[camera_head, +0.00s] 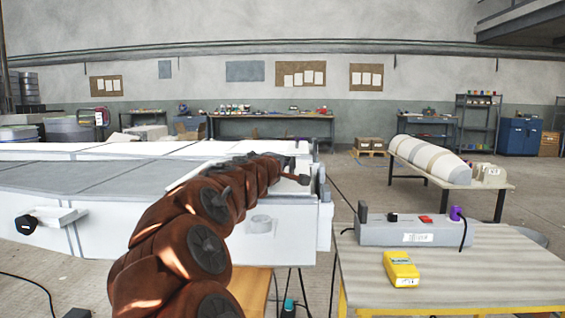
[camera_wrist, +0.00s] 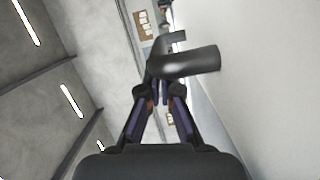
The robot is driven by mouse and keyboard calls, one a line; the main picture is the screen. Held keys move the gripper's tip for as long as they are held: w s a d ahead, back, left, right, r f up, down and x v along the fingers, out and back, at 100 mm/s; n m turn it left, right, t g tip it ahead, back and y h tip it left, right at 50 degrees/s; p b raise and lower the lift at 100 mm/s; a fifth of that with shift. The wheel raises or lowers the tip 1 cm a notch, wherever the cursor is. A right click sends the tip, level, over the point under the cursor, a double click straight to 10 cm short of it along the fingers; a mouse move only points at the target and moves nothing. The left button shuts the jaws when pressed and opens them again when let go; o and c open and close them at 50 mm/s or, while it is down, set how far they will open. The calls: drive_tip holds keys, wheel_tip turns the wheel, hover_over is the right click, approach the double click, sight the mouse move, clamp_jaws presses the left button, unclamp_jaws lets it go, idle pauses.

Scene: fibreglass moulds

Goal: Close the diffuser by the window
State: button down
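A dark grey, bent, pipe-like handle (camera_wrist: 190,62) stands right at my fingertips in the wrist view, beside a pale surface. My gripper (camera_wrist: 161,92) has its two fingers almost together there; I cannot tell whether they touch the handle. In the head view my brown arm reaches forward over the white mould (camera_head: 120,232), and my gripper (camera_head: 287,172) is small and dark near the mould's right end. No window shows, and I cannot tell any thing for certain as the diffuser.
A table (camera_head: 450,270) at the right holds a grey box (camera_head: 400,233) with switches and a yellow device (camera_head: 401,268). Behind it, another table bears a rounded pale mould (camera_head: 430,157). Cables hang beside the white mould.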

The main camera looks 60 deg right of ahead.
drive_tip(key=w+a, duration=0.1)
drive_tip(key=w, duration=0.1)
drive_tip(key=w+a+r, duration=0.1)
drive_tip(key=shift+w+a+p, duration=0.1)
drive_tip(key=shift+w+p, duration=0.25)
drive_tip(key=p+v, duration=0.1)
drive_tip(key=v, duration=0.7)
drive_tip(key=shift+v, duration=0.75)
drive_tip(key=shift+s+f, duration=0.1)
